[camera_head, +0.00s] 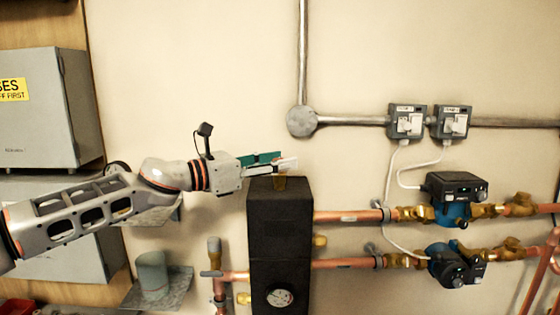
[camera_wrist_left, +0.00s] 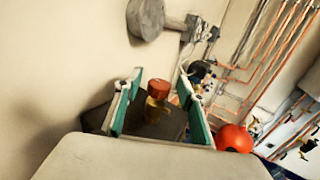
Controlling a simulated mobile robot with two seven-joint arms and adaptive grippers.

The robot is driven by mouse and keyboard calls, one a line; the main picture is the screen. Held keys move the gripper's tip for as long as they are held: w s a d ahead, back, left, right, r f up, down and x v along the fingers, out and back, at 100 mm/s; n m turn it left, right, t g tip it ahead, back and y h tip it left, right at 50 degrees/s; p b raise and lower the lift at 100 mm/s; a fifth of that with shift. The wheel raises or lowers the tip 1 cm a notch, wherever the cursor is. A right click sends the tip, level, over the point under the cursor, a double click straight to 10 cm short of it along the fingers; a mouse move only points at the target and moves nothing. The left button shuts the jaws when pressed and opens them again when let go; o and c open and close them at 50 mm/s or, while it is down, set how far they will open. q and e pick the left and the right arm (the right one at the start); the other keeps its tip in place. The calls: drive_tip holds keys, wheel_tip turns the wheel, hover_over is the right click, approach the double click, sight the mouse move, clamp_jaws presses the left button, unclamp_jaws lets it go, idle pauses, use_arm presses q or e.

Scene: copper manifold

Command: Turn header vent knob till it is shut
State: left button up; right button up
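The header vent is a brass fitting with a red knob on top, standing on the black header block (camera_head: 280,225). In the left wrist view the red knob (camera_wrist_left: 160,87) sits between my fingers, with a visible gap on each side. My right gripper is in neither view.
Copper pipes (camera_head: 350,216) with two pumps (camera_head: 455,193) run right of the header. A round grey conduit box (camera_head: 302,121) is on the wall above. A pressure gauge (camera_head: 280,297) is on the header's front. Grey cabinets (camera_head: 40,115) stand at left.

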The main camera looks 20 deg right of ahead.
use_arm(q)
drive_tip(key=v, duration=1.1)
drive_tip(key=shift+a, duration=0.2)
